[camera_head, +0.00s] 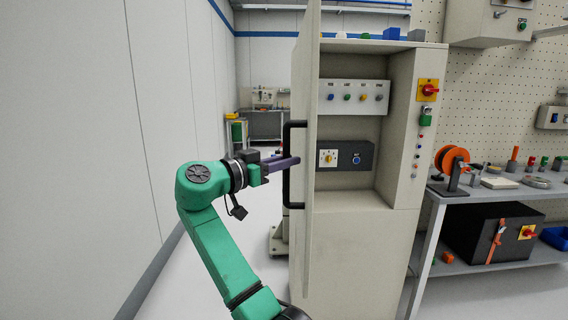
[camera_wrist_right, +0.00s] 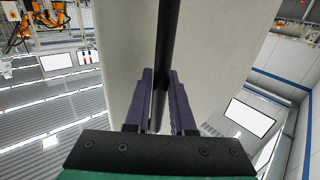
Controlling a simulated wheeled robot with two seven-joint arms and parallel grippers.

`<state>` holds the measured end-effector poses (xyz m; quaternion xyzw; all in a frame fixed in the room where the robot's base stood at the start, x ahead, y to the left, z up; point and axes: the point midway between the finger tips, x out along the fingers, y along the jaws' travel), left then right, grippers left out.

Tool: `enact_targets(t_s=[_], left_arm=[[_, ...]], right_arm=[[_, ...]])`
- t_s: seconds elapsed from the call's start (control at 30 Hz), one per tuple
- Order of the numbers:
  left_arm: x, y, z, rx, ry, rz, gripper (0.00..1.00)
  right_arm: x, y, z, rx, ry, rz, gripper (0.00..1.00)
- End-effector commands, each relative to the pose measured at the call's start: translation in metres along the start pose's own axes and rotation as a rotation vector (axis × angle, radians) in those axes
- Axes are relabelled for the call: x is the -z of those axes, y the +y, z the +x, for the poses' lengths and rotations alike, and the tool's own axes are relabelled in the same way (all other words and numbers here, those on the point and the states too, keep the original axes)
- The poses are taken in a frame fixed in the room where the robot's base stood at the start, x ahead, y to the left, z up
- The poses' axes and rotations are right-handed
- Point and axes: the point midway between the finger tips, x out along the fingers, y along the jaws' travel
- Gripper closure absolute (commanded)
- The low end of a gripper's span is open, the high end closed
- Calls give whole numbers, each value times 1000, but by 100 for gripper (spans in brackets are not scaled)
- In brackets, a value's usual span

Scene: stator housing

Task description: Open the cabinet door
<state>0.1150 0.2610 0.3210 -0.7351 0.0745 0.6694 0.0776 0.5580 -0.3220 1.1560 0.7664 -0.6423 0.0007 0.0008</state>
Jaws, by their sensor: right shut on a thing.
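The cabinet (camera_head: 420,160) stands in the middle of the head view. Its door (camera_head: 308,110) is swung out towards me and shows nearly edge-on, so the inside shows. A black bar handle (camera_head: 288,137) runs upright on the door's left face. My right gripper (camera_head: 296,161), with purple fingers, reaches it from the left and is shut on the handle at mid-height. In the right wrist view the black handle (camera_wrist_right: 166,45) runs between the fingers of my right gripper (camera_wrist_right: 160,85), in front of the pale door panel (camera_wrist_right: 215,50). My left gripper is not in view.
Inside the cabinet are a button panel (camera_head: 354,97) and a dark control box (camera_head: 345,157). A shelf bench (camera_head: 455,191) with tools stands to the right. A white wall (camera_head: 90,130) is on the left, with clear floor between it and the door.

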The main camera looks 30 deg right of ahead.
Motion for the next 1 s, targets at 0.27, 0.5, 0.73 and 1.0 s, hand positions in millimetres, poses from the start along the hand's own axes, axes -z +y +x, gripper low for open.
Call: enact_targets(t_s=[0.27, 0.5, 0.73, 1.0], left_arm=[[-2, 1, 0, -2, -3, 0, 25], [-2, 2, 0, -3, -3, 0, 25], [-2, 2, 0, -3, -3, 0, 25], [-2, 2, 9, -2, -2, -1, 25]], right_arm=[[2, -1, 1, 3, 2, 2, 100], [2, 0, 1, 2, 2, 2, 48], [1, 0, 1, 1, 1, 2, 48], [-1, -1, -40, 5, 1, 2, 48]])
